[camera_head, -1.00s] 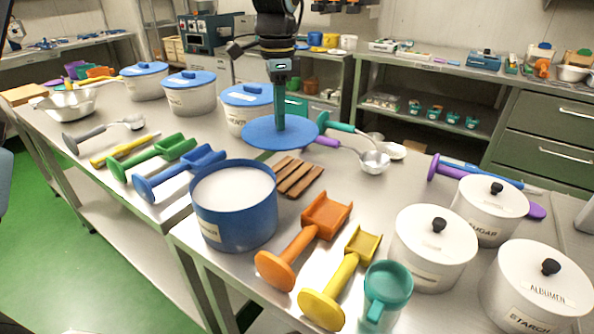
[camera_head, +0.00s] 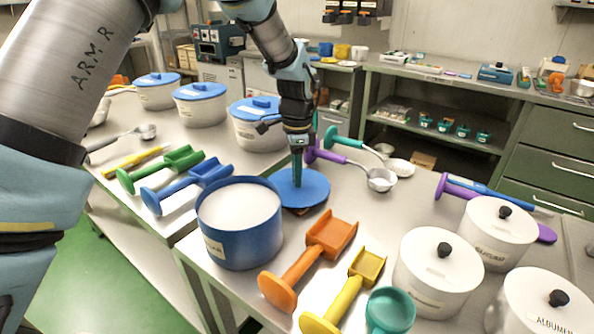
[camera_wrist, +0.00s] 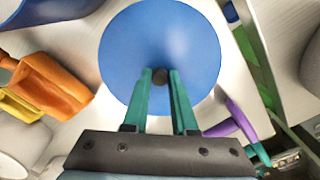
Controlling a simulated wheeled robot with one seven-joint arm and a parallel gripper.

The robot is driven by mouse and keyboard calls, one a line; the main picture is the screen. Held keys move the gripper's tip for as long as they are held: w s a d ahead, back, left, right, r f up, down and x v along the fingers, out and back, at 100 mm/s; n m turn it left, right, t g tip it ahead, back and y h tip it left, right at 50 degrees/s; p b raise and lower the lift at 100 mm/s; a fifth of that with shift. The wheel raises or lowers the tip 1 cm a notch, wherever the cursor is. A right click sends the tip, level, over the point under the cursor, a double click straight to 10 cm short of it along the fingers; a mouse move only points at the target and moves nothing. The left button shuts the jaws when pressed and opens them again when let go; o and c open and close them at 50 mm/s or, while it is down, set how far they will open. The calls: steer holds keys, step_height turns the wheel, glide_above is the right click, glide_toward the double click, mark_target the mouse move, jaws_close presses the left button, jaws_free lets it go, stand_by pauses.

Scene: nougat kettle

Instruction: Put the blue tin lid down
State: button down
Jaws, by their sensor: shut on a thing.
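The blue tin lid (camera_head: 312,190) is a flat blue disc with a small dark knob. It lies level, low over the table by the wooden slatted rest, of which only a small brown edge (camera_head: 297,210) shows beneath it. My gripper (camera_head: 297,180) points down with its green fingers shut on the knob. In the wrist view the lid (camera_wrist: 160,45) spreads beyond the fingertips (camera_wrist: 160,78). I cannot tell whether the lid touches the rest. The open blue tin (camera_head: 245,236), full of white powder, stands to the left of the lid.
An orange scoop (camera_head: 308,258) and a yellow scoop (camera_head: 345,295) lie in front of the lid. A teal mug (camera_head: 390,312) and white lidded pots (camera_head: 437,270) stand at the right front. A purple-handled ladle (camera_head: 345,165) lies close behind. Bare table lies to the lid's right.

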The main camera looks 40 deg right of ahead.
steer(key=shift+f, duration=0.2)
steer(key=c, duration=0.7)
jaws_free()
steer(key=shift+r, duration=0.1)
